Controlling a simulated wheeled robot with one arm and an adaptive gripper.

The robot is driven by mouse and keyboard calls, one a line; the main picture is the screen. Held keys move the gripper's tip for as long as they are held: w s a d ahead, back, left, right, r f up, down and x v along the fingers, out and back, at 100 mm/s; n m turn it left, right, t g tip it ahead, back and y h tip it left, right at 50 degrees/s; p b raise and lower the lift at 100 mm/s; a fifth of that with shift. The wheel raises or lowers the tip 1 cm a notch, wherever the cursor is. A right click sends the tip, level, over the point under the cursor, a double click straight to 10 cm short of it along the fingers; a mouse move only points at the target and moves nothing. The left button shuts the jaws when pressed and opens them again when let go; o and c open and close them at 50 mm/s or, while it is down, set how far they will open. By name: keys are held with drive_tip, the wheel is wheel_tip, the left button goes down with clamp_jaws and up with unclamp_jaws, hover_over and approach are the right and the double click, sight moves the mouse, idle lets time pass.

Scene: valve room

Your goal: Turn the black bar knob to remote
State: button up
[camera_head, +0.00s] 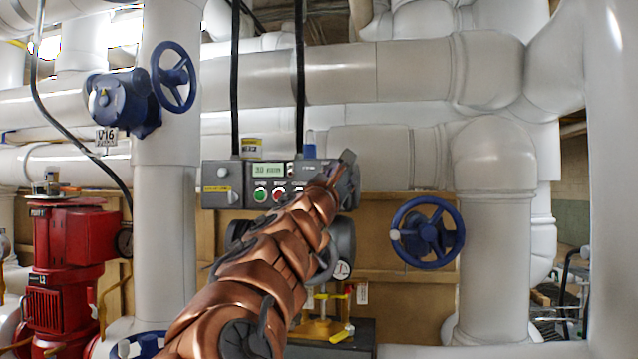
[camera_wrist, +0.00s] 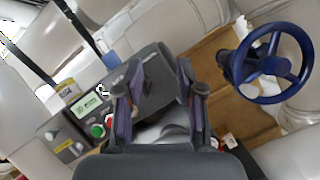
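The grey control box (camera_head: 240,170) hangs behind my arm in the head view. It has a green-lit display (camera_head: 267,170), a green button (camera_head: 260,195) and a red button (camera_head: 278,194). In the wrist view the display (camera_wrist: 88,105) and green button (camera_wrist: 98,131) lie left of my gripper. I cannot clearly make out the black bar knob or its setting; my arm and left finger cover part of the panel. My gripper (camera_wrist: 158,65) is open, with nothing visible held between its fingers. In the head view my gripper (camera_head: 345,178) is at the box's right end.
A blue handwheel (camera_head: 427,233) is right of my gripper; it also shows in the wrist view (camera_wrist: 275,63). Another blue handwheel (camera_head: 174,76) is at upper left. A red pump (camera_head: 72,245) stands at left. White pipes (camera_head: 400,72) run behind. Black cables (camera_head: 235,80) rise from the box.

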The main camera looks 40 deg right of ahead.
drive_tip(key=w+d+n+t+p, duration=0.1)
drive_tip(key=w+d+n, duration=0.1)
drive_tip(key=w+n, duration=0.1)
drive_tip(key=w+d+n+t+y+p, duration=0.1)
drive_tip(key=w+d+n+p, duration=0.1)
drive_tip(key=w, duration=0.3)
drive_tip(key=w+d+n+t+y+p, duration=0.1)
drive_tip(key=w+d+n+t+p, duration=0.1)
drive_tip(key=w+n, duration=0.2)
drive_tip(key=shift+d+r, duration=0.25)
drive_tip(key=shift+w+d, duration=0.2)
drive_tip(key=shift+d, duration=0.15)
clamp_jaws()
